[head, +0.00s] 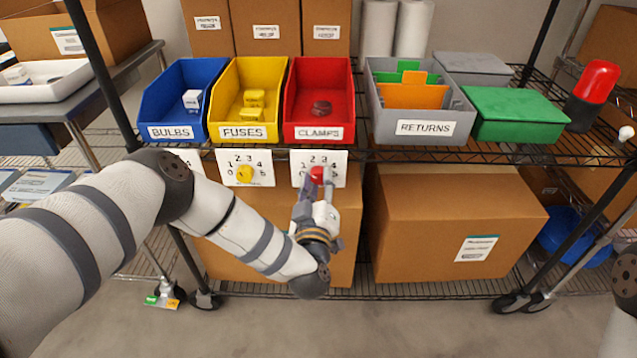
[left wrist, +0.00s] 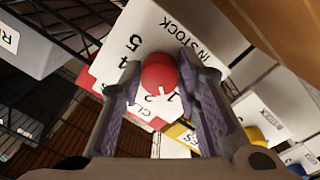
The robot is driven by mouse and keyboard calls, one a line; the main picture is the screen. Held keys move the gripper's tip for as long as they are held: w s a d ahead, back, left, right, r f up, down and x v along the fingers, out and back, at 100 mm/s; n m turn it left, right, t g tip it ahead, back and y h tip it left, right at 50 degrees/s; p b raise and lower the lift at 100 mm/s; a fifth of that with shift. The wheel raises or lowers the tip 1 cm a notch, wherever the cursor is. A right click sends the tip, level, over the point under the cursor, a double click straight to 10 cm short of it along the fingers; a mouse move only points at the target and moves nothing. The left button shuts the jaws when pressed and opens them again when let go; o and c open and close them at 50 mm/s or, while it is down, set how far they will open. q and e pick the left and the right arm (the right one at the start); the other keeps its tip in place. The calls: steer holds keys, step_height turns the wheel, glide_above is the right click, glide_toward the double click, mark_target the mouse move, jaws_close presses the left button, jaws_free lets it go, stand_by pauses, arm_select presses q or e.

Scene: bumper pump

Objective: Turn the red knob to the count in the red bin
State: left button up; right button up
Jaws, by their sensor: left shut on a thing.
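The red knob (head: 317,174) sits on a white dial plate (head: 338,161) under the red bin (head: 318,72), which is labelled CLAMPS. My left gripper (head: 316,186) has a finger on either side of the knob and is shut on it. In the left wrist view the red knob (left wrist: 158,72) lies between the fingers, with a short white mark near its lower edge; the exact number it points to is unclear. Digits and IN STOCK show on the plate, partly hidden by fingers. My right gripper is out of view.
A yellow bin (head: 243,132) labelled FUSES and a blue bin (head: 171,132) labelled BULBS stand left of the red bin. A yellow knob (head: 245,174) is left of the red one. A grey RETURNS bin (head: 425,140) stands right. Cardboard boxes (head: 455,215) fill the lower shelf.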

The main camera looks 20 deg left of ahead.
arm_select(q)
steer(key=shift+f+n, duration=0.1)
steer(key=shift+n, duration=0.5)
steer(key=shift+d+n, duration=0.1)
steer(key=shift+n, duration=0.2)
steer(key=o, duration=1.2)
steer(key=v, duration=1.2)
